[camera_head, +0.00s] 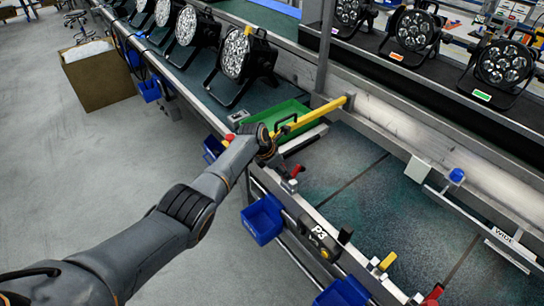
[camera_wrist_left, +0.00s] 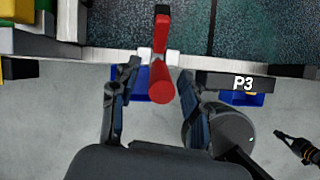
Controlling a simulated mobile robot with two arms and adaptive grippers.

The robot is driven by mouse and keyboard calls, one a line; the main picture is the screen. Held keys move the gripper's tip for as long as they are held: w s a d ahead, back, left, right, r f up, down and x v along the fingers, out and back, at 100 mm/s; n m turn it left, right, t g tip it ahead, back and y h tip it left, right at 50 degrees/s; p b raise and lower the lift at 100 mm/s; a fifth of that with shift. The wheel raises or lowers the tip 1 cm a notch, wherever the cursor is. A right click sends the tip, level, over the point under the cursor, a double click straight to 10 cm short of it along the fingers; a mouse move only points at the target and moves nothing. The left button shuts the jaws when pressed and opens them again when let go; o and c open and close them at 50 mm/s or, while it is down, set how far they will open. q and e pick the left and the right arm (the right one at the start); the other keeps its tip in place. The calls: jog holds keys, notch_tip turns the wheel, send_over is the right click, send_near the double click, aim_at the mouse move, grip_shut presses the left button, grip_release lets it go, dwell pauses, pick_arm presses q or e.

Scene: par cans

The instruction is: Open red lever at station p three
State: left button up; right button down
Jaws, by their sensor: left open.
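The red lever (camera_wrist_left: 160,75) at station P3 shows in the left wrist view, its round red end toward the camera. In the head view it is a small red handle (camera_head: 295,171) on the bench's front rail, beside the P3 sign (camera_head: 318,236). My left gripper (camera_wrist_left: 159,72) is open, one finger on each side of the lever, with gaps visible.
A yellow bar (camera_head: 312,118) and a green tray (camera_head: 285,112) are close beyond the left gripper. Blue bins (camera_head: 262,219) hang below the rail. Par cans (camera_head: 240,56) stand on the benches. Another red handle (camera_head: 436,293) is nearer the camera. The grey floor at left is largely clear.

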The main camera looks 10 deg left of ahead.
pick_arm(q)
jog(key=v, duration=1)
dwell(0.3)
